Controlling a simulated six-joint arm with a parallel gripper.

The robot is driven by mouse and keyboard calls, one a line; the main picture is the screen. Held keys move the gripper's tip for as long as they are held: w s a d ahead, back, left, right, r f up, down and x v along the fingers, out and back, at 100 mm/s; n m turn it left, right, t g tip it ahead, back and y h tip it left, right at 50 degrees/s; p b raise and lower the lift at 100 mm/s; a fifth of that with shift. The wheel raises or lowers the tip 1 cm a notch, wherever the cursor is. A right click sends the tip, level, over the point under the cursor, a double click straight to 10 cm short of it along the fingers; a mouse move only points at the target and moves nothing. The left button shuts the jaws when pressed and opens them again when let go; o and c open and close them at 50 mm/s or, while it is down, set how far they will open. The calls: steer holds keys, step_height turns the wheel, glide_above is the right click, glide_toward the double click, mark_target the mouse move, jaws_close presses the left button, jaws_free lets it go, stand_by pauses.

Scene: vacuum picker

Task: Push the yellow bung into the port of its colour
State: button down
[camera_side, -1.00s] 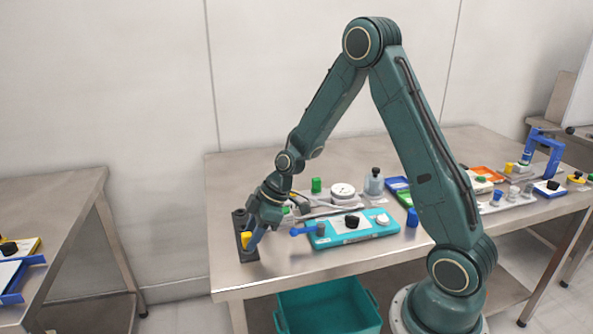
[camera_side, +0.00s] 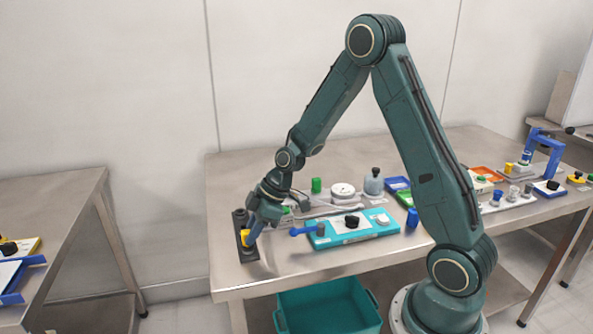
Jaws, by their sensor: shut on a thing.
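The yellow bung (camera_side: 245,238) is at the dark block (camera_side: 246,253) near the left end of the steel table. My gripper (camera_side: 250,238) is right at it, pointing down, with its blue fingers shut on the bung. The fingers partly hide the bung, and I cannot tell whether it is still seated in the block. I cannot make out a port that is clearly yellow in this view.
A teal device (camera_side: 340,233) with a black knob lies right of my gripper, a blue handle at its left end. A green cylinder (camera_side: 316,185), white dial (camera_side: 342,190) and grey bottle (camera_side: 373,182) stand behind. A blue frame (camera_side: 543,145) stands far right.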

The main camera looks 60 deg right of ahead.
mark_target(243, 231)
steer(key=shift+r, duration=0.65)
steer(key=shift+r, duration=0.35)
steer(key=shift+r, duration=0.35)
steer(key=shift+r, duration=0.35)
steer(key=shift+r, duration=0.45)
steer(key=shift+d, duration=0.15)
steer(key=w+d+r, duration=0.1)
steer(key=d+r, duration=0.2)
steer(key=d, duration=0.9)
steer(key=d+r, duration=0.2)
steer(key=d, duration=1)
steer(key=shift+f, duration=2.85)
